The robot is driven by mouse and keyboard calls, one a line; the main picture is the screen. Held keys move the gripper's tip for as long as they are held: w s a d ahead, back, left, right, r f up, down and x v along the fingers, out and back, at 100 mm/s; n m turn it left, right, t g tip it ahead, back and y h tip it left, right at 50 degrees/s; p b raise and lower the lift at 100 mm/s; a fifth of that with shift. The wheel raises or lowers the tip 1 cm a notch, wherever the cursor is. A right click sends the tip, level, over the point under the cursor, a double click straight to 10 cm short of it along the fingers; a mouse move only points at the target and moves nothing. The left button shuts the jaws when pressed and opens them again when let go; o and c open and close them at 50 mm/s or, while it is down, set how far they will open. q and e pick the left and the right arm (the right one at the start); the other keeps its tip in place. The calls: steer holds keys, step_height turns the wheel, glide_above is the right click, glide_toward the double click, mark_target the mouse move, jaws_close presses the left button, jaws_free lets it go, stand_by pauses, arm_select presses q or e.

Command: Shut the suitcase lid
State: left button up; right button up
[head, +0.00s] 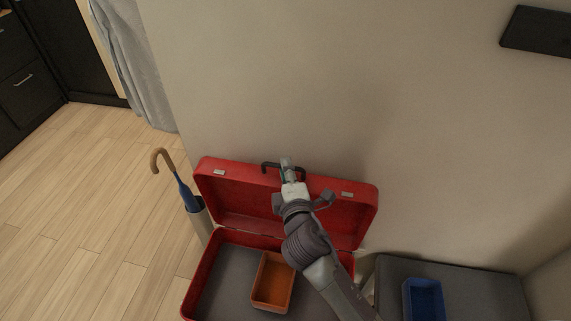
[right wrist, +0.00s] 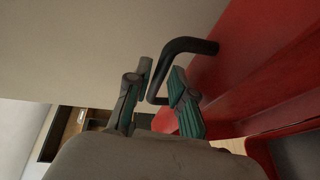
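The red suitcase (head: 203,281) stands open, its lid (head: 240,202) raised near the wall with the inner side showing. A black handle (head: 266,167) sits on the lid's top edge. My right gripper (head: 288,164) reaches across the lid to this handle. In the right wrist view, the handle (right wrist: 187,45) runs between the two fingertips of my right gripper (right wrist: 162,75). The fingers are apart, with a gap visible beside the bar; they do not look closed on it. My right arm hides part of the lid and suitcase. My left gripper is not in view.
An orange tray (head: 259,287) lies inside the suitcase. An umbrella (head: 185,195) with a curved wooden handle stands in a holder (head: 200,220) left of the suitcase. A dark bench (head: 480,290) with a blue tray (head: 409,300) is at right. The floor at left is clear.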

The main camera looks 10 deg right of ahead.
steer(key=shift+w, duration=0.65)
jaws_close()
steer(key=s, duration=0.1)
steer(key=s+a, duration=0.1)
steer(key=s, duration=0.1)
steer(key=shift+s+f, duration=0.1)
jaws_free()
